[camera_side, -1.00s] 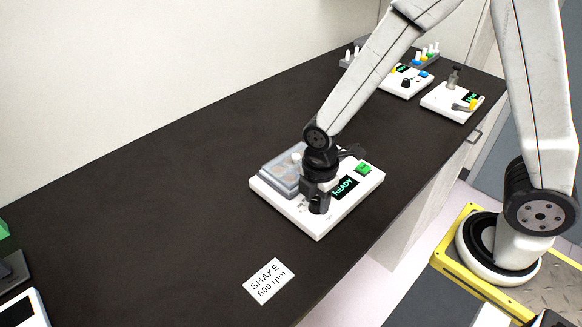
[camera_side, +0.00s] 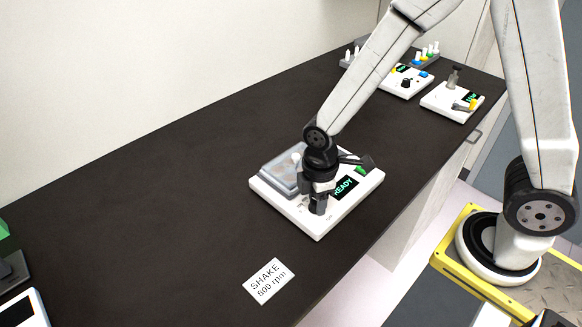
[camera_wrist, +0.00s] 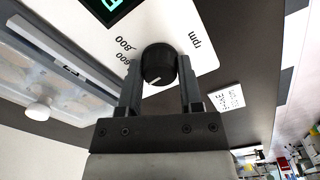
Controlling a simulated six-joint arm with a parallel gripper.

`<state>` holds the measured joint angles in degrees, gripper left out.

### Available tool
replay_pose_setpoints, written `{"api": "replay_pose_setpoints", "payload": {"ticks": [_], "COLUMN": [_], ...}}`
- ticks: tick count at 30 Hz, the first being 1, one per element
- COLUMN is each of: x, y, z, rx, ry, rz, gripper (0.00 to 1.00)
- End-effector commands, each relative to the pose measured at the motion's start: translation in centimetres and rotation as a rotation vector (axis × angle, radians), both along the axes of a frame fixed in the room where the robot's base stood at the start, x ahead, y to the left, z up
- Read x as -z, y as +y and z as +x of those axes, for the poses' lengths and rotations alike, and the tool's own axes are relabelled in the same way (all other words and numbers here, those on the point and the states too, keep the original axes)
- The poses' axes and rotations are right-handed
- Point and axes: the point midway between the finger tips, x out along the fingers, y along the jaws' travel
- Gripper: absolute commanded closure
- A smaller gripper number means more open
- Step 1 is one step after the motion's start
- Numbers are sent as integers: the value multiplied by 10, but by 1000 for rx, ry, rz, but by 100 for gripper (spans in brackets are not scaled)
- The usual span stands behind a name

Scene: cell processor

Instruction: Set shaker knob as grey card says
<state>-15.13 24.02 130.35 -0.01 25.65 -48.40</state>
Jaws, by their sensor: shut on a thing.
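The shaker (camera_side: 316,228) is a white unit with a lidded clear tray (camera_side: 280,170) and a display (camera_side: 344,187) reading READY. Its black round knob (camera_wrist: 158,62) shows in the wrist view, with a white pointer line on its lower-left part. Printed marks 800, 600 and rpm lie around it; the exact mark the pointer meets is unclear. My gripper (camera_side: 318,207) points down at the knob, which it mostly hides in the side view. In the wrist view my gripper (camera_wrist: 159,82) is shut on the knob, one finger each side. The card (camera_side: 268,281) reads SHAKE 800 rpm.
Two other white devices (camera_side: 408,88) (camera_side: 452,108) and a rack of vials (camera_side: 425,61) stand at the back right. Dark bench top (camera_side: 150,200) is clear to the left.

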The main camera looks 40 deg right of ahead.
Motion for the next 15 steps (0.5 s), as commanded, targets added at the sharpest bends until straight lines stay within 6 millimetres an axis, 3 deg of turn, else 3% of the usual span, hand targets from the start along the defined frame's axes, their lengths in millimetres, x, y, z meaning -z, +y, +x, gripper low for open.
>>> {"api": "replay_pose_setpoints", "payload": {"ticks": [15], "x": [0], "y": [0], "z": [0], "rx": [492], "ry": [-1], "rz": [0], "gripper": [100]}}
